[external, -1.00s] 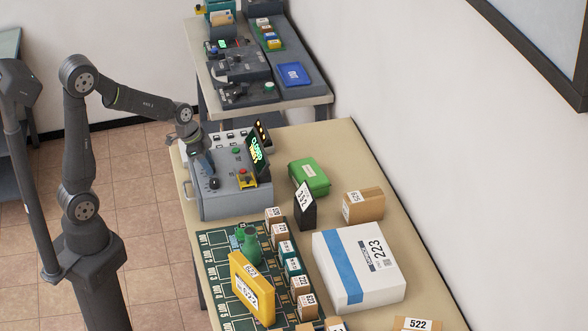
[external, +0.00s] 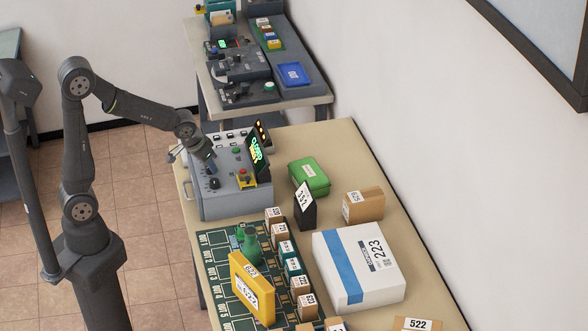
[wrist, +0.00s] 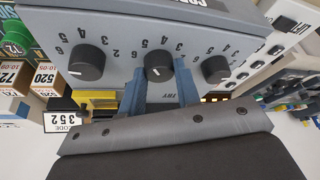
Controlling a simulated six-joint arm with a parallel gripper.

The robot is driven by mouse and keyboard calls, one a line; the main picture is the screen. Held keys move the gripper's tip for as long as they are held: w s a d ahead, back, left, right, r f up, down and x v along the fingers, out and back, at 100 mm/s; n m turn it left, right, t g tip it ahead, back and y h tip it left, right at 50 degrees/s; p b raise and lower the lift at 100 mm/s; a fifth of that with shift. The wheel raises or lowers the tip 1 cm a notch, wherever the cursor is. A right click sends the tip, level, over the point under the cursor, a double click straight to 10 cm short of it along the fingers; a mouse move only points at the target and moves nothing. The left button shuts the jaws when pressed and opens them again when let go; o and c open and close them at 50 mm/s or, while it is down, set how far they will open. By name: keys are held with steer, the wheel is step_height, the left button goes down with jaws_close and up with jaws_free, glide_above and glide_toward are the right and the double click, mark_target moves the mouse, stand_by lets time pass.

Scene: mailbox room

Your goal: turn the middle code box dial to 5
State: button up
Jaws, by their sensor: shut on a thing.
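The grey code box (external: 232,204) stands on the near table, with a dark display (external: 257,150) showing green and yellow lettering. In the wrist view its panel carries the black left dial (wrist: 87,62), middle dial (wrist: 158,67) and right dial (wrist: 215,69), with printed numbers around them. My gripper (wrist: 159,72) has its blue fingers on both sides of the middle dial and is shut on it. In the external view my gripper (external: 206,160) is low over the box. The middle dial's white mark shows, but I cannot tell which number it points to.
A red-and-yellow button (external: 246,178) sits on the box. A green case (external: 309,176), a dark stand with a 352 card (external: 305,205), a white parcel (external: 358,267) and a yellow box (external: 252,288) stand nearby. Small brown boxes line a green mat (external: 225,268).

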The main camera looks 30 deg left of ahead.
steer(key=shift+n, duration=0.4)
steer(key=o, duration=1)
steer(key=shift+r, duration=0.1)
steer(key=v, duration=1.7)
steer(key=shift+d+r, duration=0.15)
steer(key=x, duration=1.7)
steer(key=shift+f, duration=0.25)
